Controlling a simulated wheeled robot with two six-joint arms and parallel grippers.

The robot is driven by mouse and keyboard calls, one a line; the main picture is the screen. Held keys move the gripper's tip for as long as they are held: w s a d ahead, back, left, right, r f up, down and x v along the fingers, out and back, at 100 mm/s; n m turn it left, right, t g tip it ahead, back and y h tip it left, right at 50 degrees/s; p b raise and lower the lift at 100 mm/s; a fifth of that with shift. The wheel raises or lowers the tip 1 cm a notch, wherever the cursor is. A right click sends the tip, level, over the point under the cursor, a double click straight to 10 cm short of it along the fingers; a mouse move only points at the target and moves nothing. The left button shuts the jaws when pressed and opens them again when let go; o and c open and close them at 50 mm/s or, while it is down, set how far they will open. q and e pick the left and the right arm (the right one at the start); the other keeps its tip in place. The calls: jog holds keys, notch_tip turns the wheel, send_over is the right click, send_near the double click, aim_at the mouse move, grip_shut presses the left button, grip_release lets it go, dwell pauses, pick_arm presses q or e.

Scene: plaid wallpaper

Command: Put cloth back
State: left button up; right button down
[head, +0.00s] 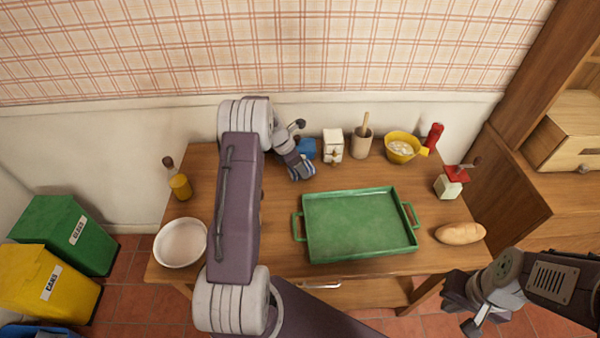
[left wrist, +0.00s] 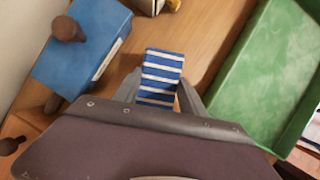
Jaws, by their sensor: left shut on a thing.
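The cloth (left wrist: 160,75) is a small folded piece with blue and white stripes. My left gripper (left wrist: 158,92) is shut on it, with one finger on each side. In the head view, my left gripper (head: 302,174) is at the back of the wooden table, left of the green tray and in front of a blue box; little of the cloth shows there. My right gripper (head: 462,308) is off the table's front right corner, with its fingers apart and nothing seen between them.
The green tray (head: 360,222) is empty. The blue box (left wrist: 85,45) has a brown knob. A white bowl (head: 181,243), bread (head: 460,233), yellow bowl (head: 402,147), utensil pot (head: 361,142) and red-topped box (head: 450,185) also stand on the table (head: 285,255). Bins (head: 65,235) stand left.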

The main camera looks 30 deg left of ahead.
pick_arm(q)
jog(key=shift+f, duration=1.4)
jog(key=o, duration=1.3)
jog(key=shift+f, duration=0.15)
jog(key=v, duration=1.2)
jog(key=s+d+m+g+y, duration=0.1)
jog(key=s+d+m, duration=0.5)
jog(key=m, duration=0.3)
jog(key=s+d+m, duration=0.6)
jog(key=s+m, duration=0.2)
jog(key=m, duration=0.2)
jog(key=s+d+r+m+g+y+p, duration=0.1)
jog(key=s+d+m, duration=0.5)
jog(key=m, duration=0.3)
jog(key=shift+s+d+m+g+y, duration=0.3)
jog(key=shift+s, duration=0.25)
